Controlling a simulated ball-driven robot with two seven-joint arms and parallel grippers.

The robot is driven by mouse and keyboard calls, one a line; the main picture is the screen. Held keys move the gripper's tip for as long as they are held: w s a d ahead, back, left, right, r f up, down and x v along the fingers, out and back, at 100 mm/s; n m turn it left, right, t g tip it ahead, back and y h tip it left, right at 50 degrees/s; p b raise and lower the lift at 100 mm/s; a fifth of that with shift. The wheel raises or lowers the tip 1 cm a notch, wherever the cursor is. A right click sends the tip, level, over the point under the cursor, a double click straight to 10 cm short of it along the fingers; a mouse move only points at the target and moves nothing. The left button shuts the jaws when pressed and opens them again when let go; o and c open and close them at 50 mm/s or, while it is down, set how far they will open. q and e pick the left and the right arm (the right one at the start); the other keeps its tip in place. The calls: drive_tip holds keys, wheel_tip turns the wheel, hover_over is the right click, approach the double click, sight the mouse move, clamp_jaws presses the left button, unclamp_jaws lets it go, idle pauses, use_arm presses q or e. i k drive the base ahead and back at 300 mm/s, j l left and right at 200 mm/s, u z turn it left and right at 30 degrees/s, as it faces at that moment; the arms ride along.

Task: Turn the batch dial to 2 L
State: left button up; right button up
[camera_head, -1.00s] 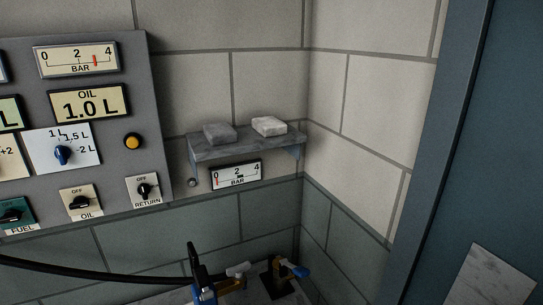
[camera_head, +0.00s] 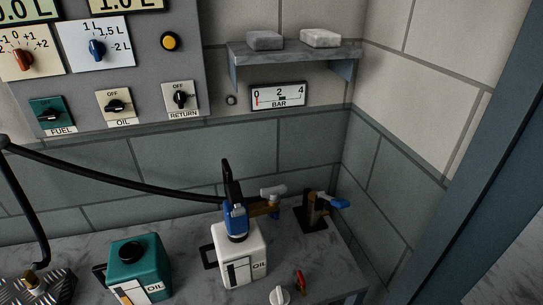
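The batch dial (camera_head: 96,48) is a blue knob on a white plate (camera_head: 122,53) at the upper left of the head view. The plate is marked 1 L, 1.5 L and 2 L, with 2 L at the lower right. The knob looks roughly upright, pointing near the 1 L mark; its exact setting is hard to read. Neither of my grippers is in view, and nothing touches the dial.
Below the dial are the FUEL (camera_head: 49,113), OIL (camera_head: 115,105) and RETURN (camera_head: 180,98) switches. A white oil can (camera_head: 240,258) with a blue nozzle (camera_head: 236,219) and a green can (camera_head: 138,262) stand on the bench (camera_head: 190,255). A black hose (camera_head: 110,178) crosses the wall.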

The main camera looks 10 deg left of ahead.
sight(97, 49)
drive_tip(key=u, duration=1.3)
